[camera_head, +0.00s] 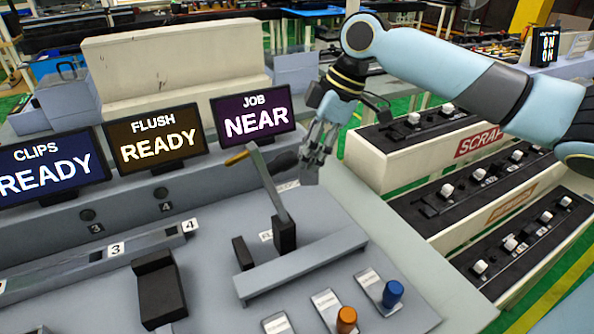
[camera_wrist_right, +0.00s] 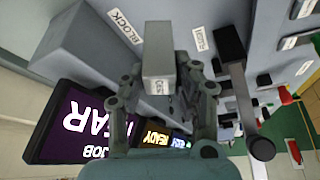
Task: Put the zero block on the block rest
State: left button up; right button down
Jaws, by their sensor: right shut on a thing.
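My right gripper (camera_head: 314,152) hangs over the right end of the grey console, with its fingers pointing down. In the right wrist view the gripper (camera_wrist_right: 160,88) is shut on a small light-grey block (camera_wrist_right: 158,50), whose end face carries a small dark marking too small to read for certain. A white label reading BLOCK (camera_wrist_right: 125,26) lies on the console beside the held block. A raised grey box (camera_wrist_right: 88,62) is next to that label and may be the block rest; I cannot tell for sure. Whether the held block touches anything is unclear. My left gripper is not in view.
A lever (camera_head: 268,185) with a brown tip stands close left of the gripper. Screens (camera_head: 253,116) reading NEAR and READY line the console's back. Orange (camera_head: 346,319) and blue (camera_head: 393,293) knobs are at the front. Black trays with white-knobbed parts (camera_head: 480,267) are at the right.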

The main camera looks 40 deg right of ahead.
jog(key=f, duration=0.1)
jog(key=w+f, duration=0.1)
jog(key=f, duration=0.1)
jog(key=w+f, duration=0.1)
jog(key=f, duration=0.1)
jog(key=shift+w+a, duration=0.2)
jog(key=shift+a, duration=0.15)
jog(key=shift+f, duration=0.3)
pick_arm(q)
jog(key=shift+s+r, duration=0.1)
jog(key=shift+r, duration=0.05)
pick_arm(e)
jog(key=shift+f, duration=0.15)
jog(key=c, duration=1)
grip_release()
